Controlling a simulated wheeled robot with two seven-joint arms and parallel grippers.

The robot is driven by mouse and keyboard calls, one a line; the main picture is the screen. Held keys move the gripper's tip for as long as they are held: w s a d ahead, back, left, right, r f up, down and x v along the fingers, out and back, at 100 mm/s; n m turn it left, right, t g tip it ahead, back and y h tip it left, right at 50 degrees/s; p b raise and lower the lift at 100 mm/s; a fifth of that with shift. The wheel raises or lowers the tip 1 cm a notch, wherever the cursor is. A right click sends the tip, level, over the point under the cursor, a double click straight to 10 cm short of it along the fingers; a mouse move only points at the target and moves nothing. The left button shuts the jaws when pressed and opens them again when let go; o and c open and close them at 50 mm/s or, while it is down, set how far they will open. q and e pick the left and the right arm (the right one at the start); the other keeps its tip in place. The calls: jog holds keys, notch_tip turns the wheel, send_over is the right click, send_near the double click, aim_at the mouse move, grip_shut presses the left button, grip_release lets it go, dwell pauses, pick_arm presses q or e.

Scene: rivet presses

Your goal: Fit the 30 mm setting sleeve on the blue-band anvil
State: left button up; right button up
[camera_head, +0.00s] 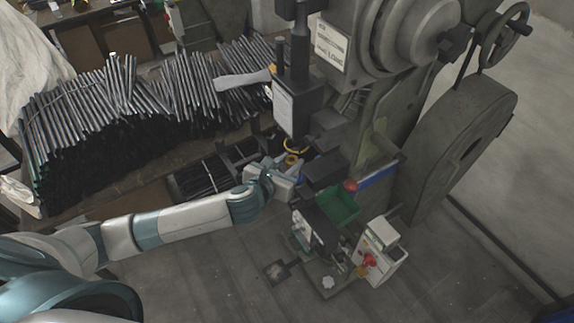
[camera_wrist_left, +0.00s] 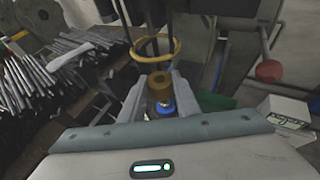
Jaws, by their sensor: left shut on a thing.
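My left gripper (camera_head: 291,165) reaches in under the press head. In the left wrist view its two fingers (camera_wrist_left: 160,92) are closed on a brass-coloured sleeve (camera_wrist_left: 159,80) with a round hole in its top. A bright blue band, which looks like the blue-band anvil (camera_wrist_left: 166,108), shows between the fingers just below the sleeve in the picture. I cannot tell whether the sleeve is seated on it or held above it. The sleeve's sides are partly hidden by the fingers. The right gripper is not in view.
A yellow ring (camera_wrist_left: 155,46) is close above the fingers, below the press head (camera_head: 297,105). A green bin (camera_head: 338,207), a red knob (camera_head: 350,186) and a white control box (camera_head: 380,247) stand to the right. Bundled rods (camera_head: 100,125) fill the left bench.

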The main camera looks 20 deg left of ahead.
aim_at(294, 156)
pick_arm(q)
jog(key=shift+w+d+r, duration=0.1)
jog(key=shift+w+d, duration=0.05)
jog(key=shift+w, duration=0.6)
jog(key=shift+w+d, duration=0.1)
jog(key=shift+w, duration=0.65)
jog(key=shift+f+b, duration=0.3)
jog(key=shift+f, duration=1.3)
jog(key=o, duration=1.3)
jog(key=shift+s, duration=0.2)
